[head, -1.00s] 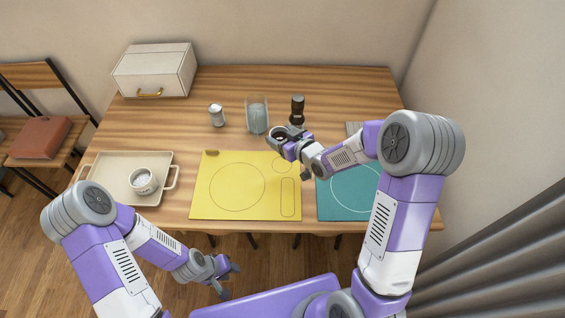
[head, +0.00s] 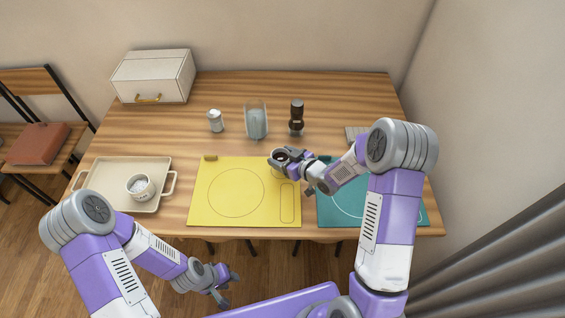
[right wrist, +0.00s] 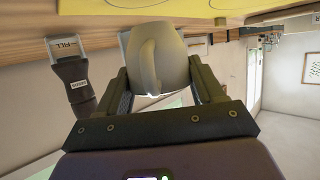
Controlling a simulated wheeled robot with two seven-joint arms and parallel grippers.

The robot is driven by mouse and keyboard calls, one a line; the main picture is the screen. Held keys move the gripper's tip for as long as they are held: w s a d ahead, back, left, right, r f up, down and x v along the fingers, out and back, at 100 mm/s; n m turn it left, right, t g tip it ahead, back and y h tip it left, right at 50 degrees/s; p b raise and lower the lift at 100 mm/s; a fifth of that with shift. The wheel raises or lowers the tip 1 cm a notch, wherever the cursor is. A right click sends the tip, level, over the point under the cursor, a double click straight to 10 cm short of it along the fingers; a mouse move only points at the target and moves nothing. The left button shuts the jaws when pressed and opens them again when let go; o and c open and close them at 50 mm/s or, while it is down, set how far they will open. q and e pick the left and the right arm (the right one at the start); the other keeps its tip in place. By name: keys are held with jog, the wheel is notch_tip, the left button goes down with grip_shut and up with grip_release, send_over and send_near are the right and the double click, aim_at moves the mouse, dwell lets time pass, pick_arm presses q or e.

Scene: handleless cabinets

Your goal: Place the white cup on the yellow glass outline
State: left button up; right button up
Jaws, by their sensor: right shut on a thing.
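The white cup (right wrist: 157,60) is between the fingers of my right gripper (head: 279,160), which is shut on it; its handle faces the right wrist camera. In the head view the cup's rim (head: 281,153) shows at the far right corner of the yellow mat (head: 205,195). The mat has a large circle outline and a long rounded outline. The small round glass outline is hidden by the cup and gripper. I cannot tell whether the cup touches the mat. My left gripper (head: 228,286) is open and empty, in front of the table.
A beige tray (head: 100,176) with a small white bowl (head: 140,187) stands left. A shaker (head: 215,120), a glass container (head: 256,121) and a dark grinder (head: 296,117) stand behind the mat. A teal mat (head: 400,212) lies right. A white box (head: 150,77) is at the back left.

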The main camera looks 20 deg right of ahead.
notch_tip(320, 180, down, 3)
jog(key=shift+r, duration=0.2)
jog(key=shift+r, duration=0.1)
jog(key=shift+f+b, duration=0.25)
jog(key=shift+b, duration=0.25)
jog(key=o, duration=1.1)
jog(key=shift+o, duration=0.2)
jog(key=shift+r, duration=0.15)
jog(key=shift+d+r+p, duration=0.1)
jog(key=shift+r+p, duration=0.1)
jog(key=shift+p, duration=0.2)
jog(key=p+v, duration=0.2)
jog(key=v, duration=0.9)
jog(key=shift+s+d, duration=0.2)
jog(key=shift+s, duration=0.2)
